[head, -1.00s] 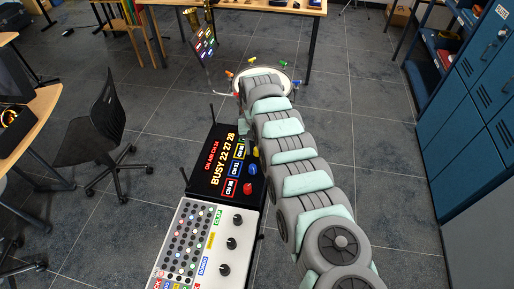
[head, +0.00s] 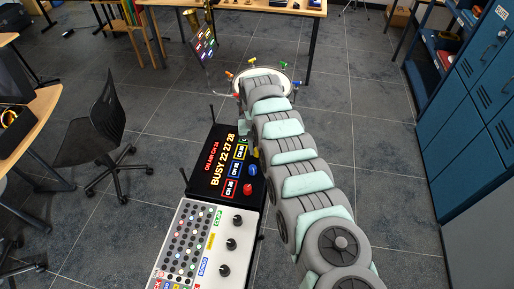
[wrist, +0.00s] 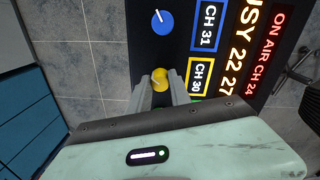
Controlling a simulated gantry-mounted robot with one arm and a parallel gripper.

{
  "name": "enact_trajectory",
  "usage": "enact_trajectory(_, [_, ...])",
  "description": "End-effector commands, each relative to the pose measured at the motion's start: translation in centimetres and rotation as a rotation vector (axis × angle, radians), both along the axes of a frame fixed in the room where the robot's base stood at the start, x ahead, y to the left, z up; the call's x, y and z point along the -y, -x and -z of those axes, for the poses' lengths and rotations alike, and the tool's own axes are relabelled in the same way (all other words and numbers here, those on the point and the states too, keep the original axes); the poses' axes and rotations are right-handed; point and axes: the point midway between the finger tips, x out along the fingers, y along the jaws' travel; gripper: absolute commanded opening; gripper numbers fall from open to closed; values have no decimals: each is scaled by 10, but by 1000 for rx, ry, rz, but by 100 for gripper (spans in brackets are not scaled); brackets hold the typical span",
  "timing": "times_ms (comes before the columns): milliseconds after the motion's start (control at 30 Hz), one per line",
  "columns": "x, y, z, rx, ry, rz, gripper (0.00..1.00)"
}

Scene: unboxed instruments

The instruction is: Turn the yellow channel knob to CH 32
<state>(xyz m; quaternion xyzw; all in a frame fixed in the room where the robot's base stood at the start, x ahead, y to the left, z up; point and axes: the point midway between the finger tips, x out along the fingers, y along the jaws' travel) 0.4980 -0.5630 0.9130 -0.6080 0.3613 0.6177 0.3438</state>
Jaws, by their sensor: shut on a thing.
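The yellow knob (wrist: 160,76) sits on a black panel (wrist: 146,50). In the wrist view my gripper (wrist: 160,84) is shut on it, one finger on each side. The yellow-framed display (wrist: 201,77) beside it reads CH 30. In the head view a little of the yellow knob (head: 255,153) shows at the edge of my arm, and my gripper is hidden there. The panel's large display (wrist: 237,60) shows ON AIR CH 24 in red and BUSY 22 27 28 in yellow.
A blue knob (wrist: 162,22) with a CH 31 display (wrist: 208,26) is beside the yellow one. A red knob (head: 247,189) lies beyond it. Some green (wrist: 196,99) shows close to the fingers. A white mixer (head: 205,245) stands in front of the panel.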

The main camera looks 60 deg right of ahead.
Motion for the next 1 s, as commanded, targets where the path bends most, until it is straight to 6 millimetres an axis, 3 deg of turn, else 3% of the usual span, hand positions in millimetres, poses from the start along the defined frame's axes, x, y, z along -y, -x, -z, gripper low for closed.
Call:
enact_trajectory(367, [-2,-1,0,-2,-2,107,0])
enact_trajectory(1000, [0,-3,5,2,-1,631,0])
